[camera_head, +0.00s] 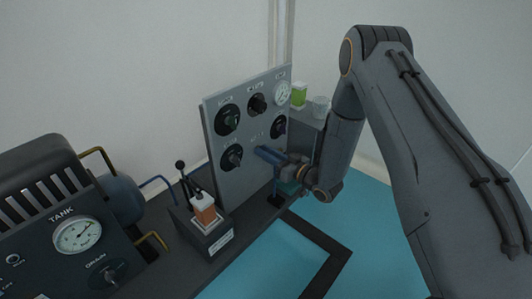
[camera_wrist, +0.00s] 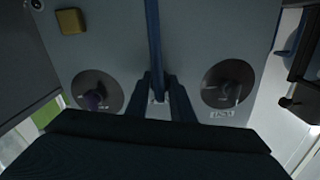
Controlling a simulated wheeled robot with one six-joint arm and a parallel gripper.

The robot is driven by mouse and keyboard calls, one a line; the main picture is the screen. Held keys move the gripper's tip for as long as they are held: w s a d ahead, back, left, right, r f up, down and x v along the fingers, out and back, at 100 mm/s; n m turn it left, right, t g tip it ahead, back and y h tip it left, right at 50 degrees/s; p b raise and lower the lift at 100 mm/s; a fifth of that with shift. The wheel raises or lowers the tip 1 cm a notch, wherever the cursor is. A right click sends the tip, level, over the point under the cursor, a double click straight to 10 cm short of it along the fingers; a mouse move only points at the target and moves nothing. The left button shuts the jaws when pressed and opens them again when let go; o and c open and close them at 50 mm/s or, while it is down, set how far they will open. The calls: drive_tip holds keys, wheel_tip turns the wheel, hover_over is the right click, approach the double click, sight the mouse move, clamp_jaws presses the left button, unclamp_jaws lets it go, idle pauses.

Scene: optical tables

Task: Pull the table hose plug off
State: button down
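My gripper (camera_head: 268,155) is in front of the lower right part of the upright grey panel (camera_head: 216,160) in the head view. In the wrist view, the two dark blue fingers of my gripper (camera_wrist: 160,92) stand a little apart. A thin blue bar (camera_wrist: 154,35), possibly the hose, runs down into the gap between them. A small pale part (camera_wrist: 160,98) shows low in the gap. I cannot tell whether the fingers touch either. The plug is not clearly made out in the head view, where my gripper and wrist cover that spot.
Black round knobs (camera_head: 228,119) and a white gauge (camera_head: 282,93) are on the panel. A box with an orange switch (camera_head: 204,210) stands before it. The tank unit (camera_head: 62,240) is at left. A green-filled beaker (camera_head: 299,95) stands behind. Blue table surface (camera_head: 375,215) lies clear at right.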

drive_tip(key=p+v, duration=0.2)
drive_tip(key=v, duration=0.1)
drive_tip(key=shift+s+d, duration=0.15)
drive_tip(key=shift+s, duration=0.05)
idle(0.3)
drive_tip(key=c, duration=1.5)
unclamp_jaws()
drive_tip(key=shift+d, duration=0.2)
drive_tip(key=shift+c, duration=0.2)
drive_tip(key=shift+a, duration=0.2)
drive_tip(key=p+v, duration=0.3)
drive_tip(key=v, duration=0.4)
drive_tip(key=shift+s+d, duration=0.3)
